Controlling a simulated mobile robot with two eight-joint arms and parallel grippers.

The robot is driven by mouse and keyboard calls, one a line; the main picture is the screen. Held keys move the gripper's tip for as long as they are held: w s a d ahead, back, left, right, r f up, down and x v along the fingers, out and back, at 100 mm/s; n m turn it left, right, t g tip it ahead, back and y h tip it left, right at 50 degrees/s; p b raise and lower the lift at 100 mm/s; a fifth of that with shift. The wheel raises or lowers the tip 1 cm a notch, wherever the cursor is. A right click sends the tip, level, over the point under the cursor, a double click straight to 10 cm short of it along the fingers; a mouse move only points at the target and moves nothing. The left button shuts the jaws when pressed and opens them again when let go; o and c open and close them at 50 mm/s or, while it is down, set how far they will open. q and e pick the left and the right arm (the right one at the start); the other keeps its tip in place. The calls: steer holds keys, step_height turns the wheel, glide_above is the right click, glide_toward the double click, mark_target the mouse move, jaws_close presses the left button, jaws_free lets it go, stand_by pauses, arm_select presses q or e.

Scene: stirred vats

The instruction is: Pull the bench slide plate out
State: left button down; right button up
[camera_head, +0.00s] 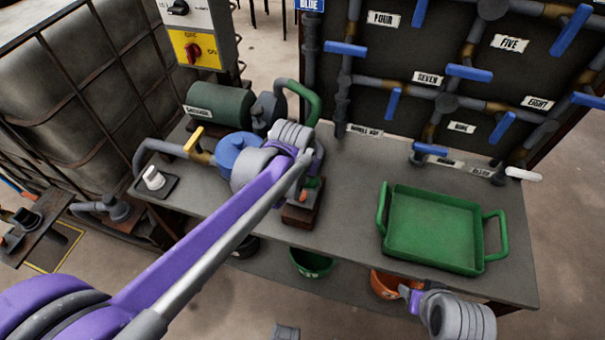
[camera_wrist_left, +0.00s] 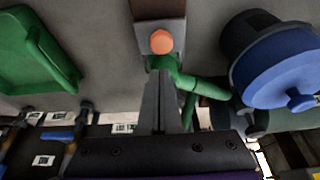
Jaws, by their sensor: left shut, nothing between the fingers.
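On the bench, a reddish-brown block (camera_head: 299,215) carries a small fitting with an orange knob (camera_head: 303,197). In the left wrist view the orange knob (camera_wrist_left: 161,41) sits on a grey plate (camera_wrist_left: 146,28) in front of the brown block (camera_wrist_left: 158,8). A green pipe (camera_wrist_left: 187,82) runs beside it. I cannot tell for sure which part is the slide plate. My left gripper (camera_wrist_left: 161,74) is shut and empty, its tips just short of the knob; my arm hides it in the head view. My right gripper (camera_head: 408,295) is at the front edge of the bench, its fingers too small to read.
A green tray (camera_head: 435,232) stands on the bench's right part. A green motor (camera_head: 220,104) and a blue-lidded pot (camera_head: 236,152) stand behind the arm. A valve panel (camera_head: 440,80) rises at the back. Green (camera_head: 311,264) and orange (camera_head: 384,285) buckets are under the bench.

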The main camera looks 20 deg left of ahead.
mark_target(301, 197)
arm_select(q)
steer(key=x, duration=0.5)
steer(key=shift+w+f+b, duration=0.1)
steer(key=shift+b, duration=0.2)
steer(key=shift+s+a, duration=0.1)
steer(key=shift+s, duration=2.05)
